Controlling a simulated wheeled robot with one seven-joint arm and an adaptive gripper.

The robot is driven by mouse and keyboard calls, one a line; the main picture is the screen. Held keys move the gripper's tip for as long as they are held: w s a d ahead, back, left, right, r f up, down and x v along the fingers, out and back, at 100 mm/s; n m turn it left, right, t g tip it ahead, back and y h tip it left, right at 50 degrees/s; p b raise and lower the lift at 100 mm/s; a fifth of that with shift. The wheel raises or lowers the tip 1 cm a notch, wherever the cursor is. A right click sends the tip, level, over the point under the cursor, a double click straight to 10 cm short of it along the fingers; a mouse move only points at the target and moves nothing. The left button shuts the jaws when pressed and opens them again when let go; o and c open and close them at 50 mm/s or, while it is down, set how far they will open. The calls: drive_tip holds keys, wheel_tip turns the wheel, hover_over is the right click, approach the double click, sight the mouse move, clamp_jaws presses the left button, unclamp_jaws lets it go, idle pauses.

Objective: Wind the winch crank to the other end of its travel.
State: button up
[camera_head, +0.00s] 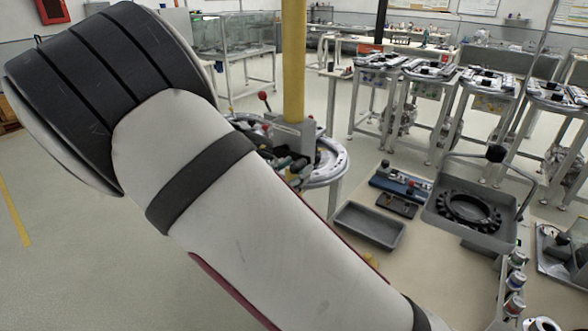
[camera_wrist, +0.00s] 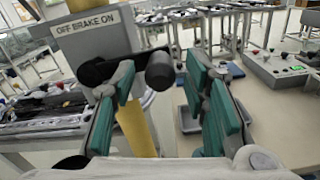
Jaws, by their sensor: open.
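In the wrist view, a black cylindrical grip (camera_wrist: 160,71) on a dark bar shows between my gripper's fingertips. It looks like the winch crank's handle, but the rest of the crank is hidden. My gripper (camera_wrist: 159,60) is open, with a green-padded finger on each side of the grip; I cannot tell whether either touches it. A grey panel (camera_wrist: 97,40) lettered "OFF BRAKE ON" stands at the upper left, behind the left finger. In the head view my arm crosses the picture, and my gripper is not visible there.
A yellow post (camera_head: 293,60) rises from a round bench crowded with parts; a red-knobbed lever (camera_head: 265,97) stands beside it. On the right are a grey empty tray (camera_head: 369,226) and a grey box (camera_head: 436,215) holding a black ring. Open floor lies at the left.

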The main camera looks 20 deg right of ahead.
drive_tip(key=shift+w+d, duration=0.15)
drive_tip(key=shift+d, duration=0.05)
clamp_jaws()
drive_tip(key=shift+a+f, duration=0.1)
drive_tip(key=shift+f, duration=0.1)
